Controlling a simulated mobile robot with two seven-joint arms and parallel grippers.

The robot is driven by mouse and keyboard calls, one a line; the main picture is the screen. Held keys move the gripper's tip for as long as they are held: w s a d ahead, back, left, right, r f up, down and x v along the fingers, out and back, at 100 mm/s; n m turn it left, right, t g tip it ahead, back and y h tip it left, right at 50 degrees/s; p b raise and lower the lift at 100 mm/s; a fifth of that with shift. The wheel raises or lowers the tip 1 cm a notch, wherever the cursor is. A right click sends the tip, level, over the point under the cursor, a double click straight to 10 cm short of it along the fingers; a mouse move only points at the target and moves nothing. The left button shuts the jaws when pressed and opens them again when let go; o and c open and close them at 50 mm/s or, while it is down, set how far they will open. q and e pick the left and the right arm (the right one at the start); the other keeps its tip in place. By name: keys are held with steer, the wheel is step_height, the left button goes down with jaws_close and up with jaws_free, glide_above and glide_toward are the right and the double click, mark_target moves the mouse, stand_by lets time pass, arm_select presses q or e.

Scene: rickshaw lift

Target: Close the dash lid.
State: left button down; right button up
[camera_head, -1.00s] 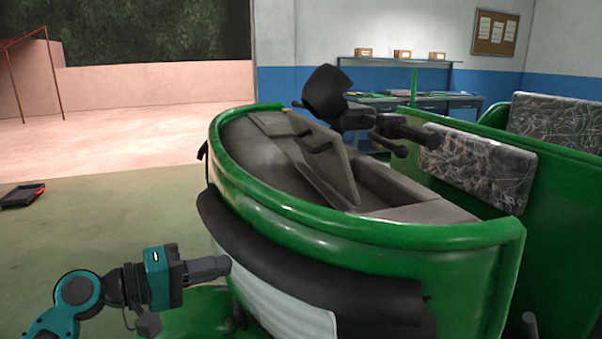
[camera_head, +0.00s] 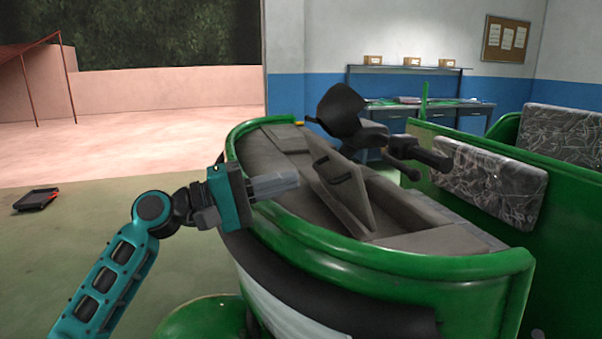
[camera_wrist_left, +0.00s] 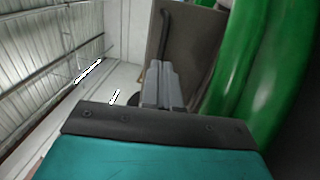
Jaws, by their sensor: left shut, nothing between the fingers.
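The dash lid (camera_head: 345,189) is a grey-brown panel standing tilted up from the dash of the green rickshaw, with a dark handle on its face. The open dash compartment (camera_head: 392,205) shows to its right. My left gripper (camera_head: 297,179) is shut and empty, over the front green rim, to the left of the lid; I cannot tell whether it touches it. In the left wrist view the shut fingers (camera_wrist_left: 161,85) point toward the lid (camera_wrist_left: 185,45) and its dark handle. My right gripper is not in view.
The green rim (camera_head: 330,243) curves around the dash front. Black handlebars and a dark mirror-like part (camera_head: 341,108) stand behind the lid. A patterned seat (camera_head: 487,182) is at the right. Open floor lies at the left, with a dark case (camera_head: 36,200) on it.

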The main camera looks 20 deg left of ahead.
mark_target(319, 172)
arm_select(q)
steer(key=x, duration=0.2)
steer(key=shift+w+d+r, duration=0.1)
steer(key=shift+w+d, duration=0.05)
steer(key=shift+d, duration=0.1)
steer(key=shift+w+d, duration=0.3)
steer(key=shift+d, duration=0.1)
